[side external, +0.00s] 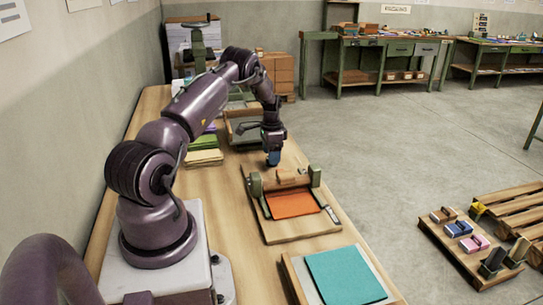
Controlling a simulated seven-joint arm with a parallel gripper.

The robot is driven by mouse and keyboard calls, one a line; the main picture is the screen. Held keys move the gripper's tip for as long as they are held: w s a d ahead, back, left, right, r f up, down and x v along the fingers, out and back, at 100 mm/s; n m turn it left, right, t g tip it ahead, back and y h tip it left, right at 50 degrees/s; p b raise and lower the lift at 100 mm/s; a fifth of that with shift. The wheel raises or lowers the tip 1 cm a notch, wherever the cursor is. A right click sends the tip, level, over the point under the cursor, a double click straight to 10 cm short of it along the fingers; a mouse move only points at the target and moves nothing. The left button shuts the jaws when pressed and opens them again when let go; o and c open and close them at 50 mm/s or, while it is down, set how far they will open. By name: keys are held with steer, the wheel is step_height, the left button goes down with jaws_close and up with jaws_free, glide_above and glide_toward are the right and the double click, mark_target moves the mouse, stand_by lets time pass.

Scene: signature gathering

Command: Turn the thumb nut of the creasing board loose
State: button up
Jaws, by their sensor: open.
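The creasing board (270,235) is a wooden board lying on the bench, with an orange sheet (292,204) on it. Two green end posts (314,176) and a wooden crosspiece (287,177) stand across its far part. I cannot make out the thumb nut for certain at this size. My gripper (273,160) points down just behind the left half of the crosspiece, near the far edge of the board. It is open, and I see nothing held in it. Whether its bluish tips touch anything is unclear.
A teal sheet (345,276) lies on another board in front. Stacked green and yellow sheets (204,150) and a tray (236,138) lie behind, near my arm. Pallets (465,258) with small items stand on the floor at the right. The bench between the two boards is clear.

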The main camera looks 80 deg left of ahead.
steer(key=shift+f, duration=0.5)
steer(key=c, duration=0.9)
